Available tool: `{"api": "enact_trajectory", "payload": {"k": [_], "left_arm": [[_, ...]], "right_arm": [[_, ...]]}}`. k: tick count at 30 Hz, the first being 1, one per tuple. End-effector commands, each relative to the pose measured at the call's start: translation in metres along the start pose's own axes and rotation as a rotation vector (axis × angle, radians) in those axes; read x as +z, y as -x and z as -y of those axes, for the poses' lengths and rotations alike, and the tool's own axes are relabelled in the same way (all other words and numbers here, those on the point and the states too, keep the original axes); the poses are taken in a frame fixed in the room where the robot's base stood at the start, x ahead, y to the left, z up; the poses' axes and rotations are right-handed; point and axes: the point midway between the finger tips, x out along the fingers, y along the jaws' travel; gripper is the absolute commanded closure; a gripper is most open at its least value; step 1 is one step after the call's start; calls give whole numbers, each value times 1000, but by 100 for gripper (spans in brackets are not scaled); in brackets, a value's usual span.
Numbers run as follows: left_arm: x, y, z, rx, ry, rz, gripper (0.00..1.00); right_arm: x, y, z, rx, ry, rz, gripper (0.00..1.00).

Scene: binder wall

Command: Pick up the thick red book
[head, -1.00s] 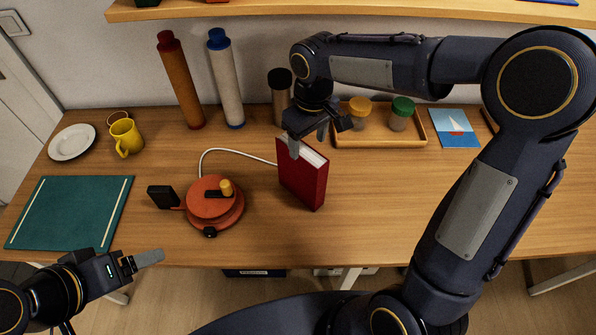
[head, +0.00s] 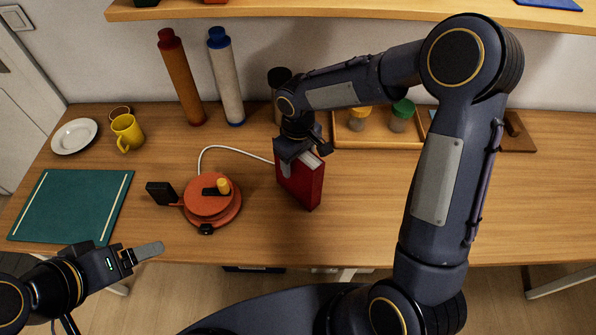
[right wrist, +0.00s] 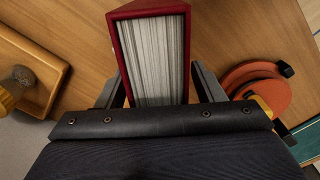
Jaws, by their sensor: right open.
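The thick red book (head: 302,184) stands upright on the wooden desk, near its middle. My right gripper (head: 299,165) is over the book's top from above, its jaws open. In the right wrist view the book (right wrist: 152,58) shows its white page edges, and the fingers of my right gripper (right wrist: 152,92) lie on either side of it with gaps between. My left gripper (head: 148,251) is empty at the lower left, in front of the desk; one finger shows clearly, and its opening cannot be told.
An orange cable reel (head: 211,201) stands just left of the book. A wooden tray (head: 375,142) with jars is behind it to the right. Two tall rolls (head: 226,80), a yellow mug (head: 127,131) and a green mat (head: 70,205) are further left. The desk's right front is clear.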

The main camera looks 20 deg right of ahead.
Motion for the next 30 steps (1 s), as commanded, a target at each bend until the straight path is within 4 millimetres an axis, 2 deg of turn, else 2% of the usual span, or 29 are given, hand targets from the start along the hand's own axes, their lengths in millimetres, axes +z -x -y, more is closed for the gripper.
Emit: {"api": "enact_trajectory", "payload": {"k": [3, 17, 30], "left_arm": [[0, 0, 0, 0, 0, 0, 23], [0, 0, 0, 0, 0, 0, 23], [0, 0, 0, 0, 0, 0, 23]], "right_arm": [[0, 0, 0, 0, 0, 0, 41], [0, 1, 0, 0, 0, -1, 100], [-1, 2, 0, 0, 0, -4, 100]]}}
